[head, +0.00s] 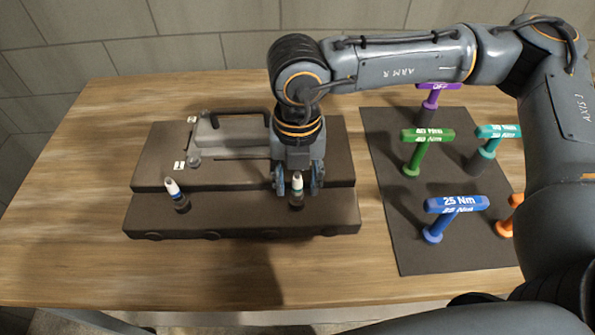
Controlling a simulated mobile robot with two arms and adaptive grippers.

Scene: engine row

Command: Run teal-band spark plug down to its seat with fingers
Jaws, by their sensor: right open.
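The teal-band spark plug (297,191) stands near upright at the front right of the dark engine block (150,217), its white top and teal band showing. My right gripper (299,186) is open and comes down from above, with its fingers on both sides of this plug. I cannot tell whether they touch it. The plug's lower end and its seat are hidden. A blue-band spark plug (177,194) stands tilted to the left at the front left of the block. My left gripper is not in view.
A dark mat (390,225) on the right holds several T-handle tools: blue (455,204), green (427,136), purple (437,88), teal (498,132) and orange (514,203). A dark handle (240,113) rises from the block's back. The wooden table (70,190) is clear at left.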

